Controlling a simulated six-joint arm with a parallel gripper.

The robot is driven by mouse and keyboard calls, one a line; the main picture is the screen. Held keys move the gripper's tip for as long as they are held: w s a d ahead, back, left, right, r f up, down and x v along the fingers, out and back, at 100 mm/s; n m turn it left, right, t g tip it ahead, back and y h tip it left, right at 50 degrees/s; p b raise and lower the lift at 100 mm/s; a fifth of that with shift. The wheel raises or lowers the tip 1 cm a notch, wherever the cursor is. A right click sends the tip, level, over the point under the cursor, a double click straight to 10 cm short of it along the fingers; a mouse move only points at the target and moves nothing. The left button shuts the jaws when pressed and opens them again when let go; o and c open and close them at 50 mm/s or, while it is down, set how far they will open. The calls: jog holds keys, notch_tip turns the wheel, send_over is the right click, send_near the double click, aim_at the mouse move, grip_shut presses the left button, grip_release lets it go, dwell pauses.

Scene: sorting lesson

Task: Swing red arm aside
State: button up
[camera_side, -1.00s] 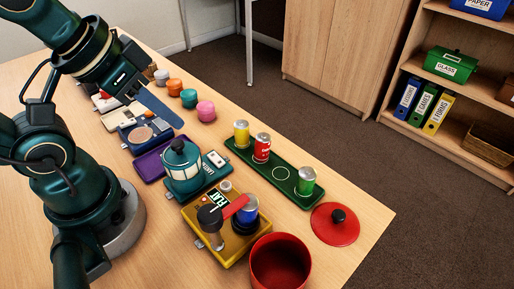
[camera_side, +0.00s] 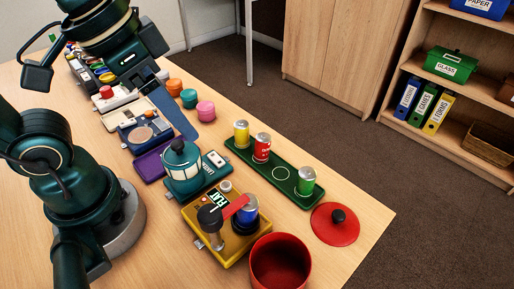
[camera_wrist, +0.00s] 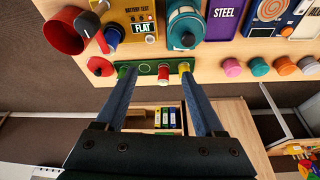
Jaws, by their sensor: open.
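The red arm (camera_side: 234,207) is a short flat bar on the yellow battery tester (camera_side: 205,250) in the side view. It runs from a dark-topped grey post (camera_side: 211,222) toward the blue can (camera_side: 249,211) and reaches over or against its top; I cannot tell if it touches. The tester also shows at the top of the wrist view (camera_wrist: 144,12), its label reading FLAT. My gripper (camera_wrist: 156,74) is open and empty, its two blue-grey fingers apart. In the side view one finger (camera_side: 174,112) shows above the far part of the table, well away from the red arm.
A red pot (camera_side: 281,265) stands close to the tester, its red lid (camera_side: 335,226) nearby. A green tray (camera_side: 280,172) with yellow, red and green cans lies behind. A teal lantern-like device (camera_side: 183,165) stands next to the tester. Colored jars (camera_side: 205,110) sit farther back.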

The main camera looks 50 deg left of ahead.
aim_at(209, 213)
jog(key=s+d+m+g, duration=0.1)
jog(key=d+m, duration=0.1)
jog(key=d, duration=0.1)
jog(key=s+d+f+m+g, duration=0.1)
jog(key=d+m, duration=0.1)
jog(key=d, duration=0.2)
jog(key=s+d+f+m+g, duration=0.1)
jog(key=d+m+g, duration=0.1)
jog(key=d, duration=0.1)
jog(key=shift+d+f+m+y, duration=0.1)
jog(key=shift+d+m+y, duration=0.2)
jog(key=shift+d+m, duration=0.1)
jog(key=shift+s+d+f, duration=0.1)
jog(key=shift+s+f, duration=0.1)
jog(key=shift+f, duration=2.4)
grip_shut()
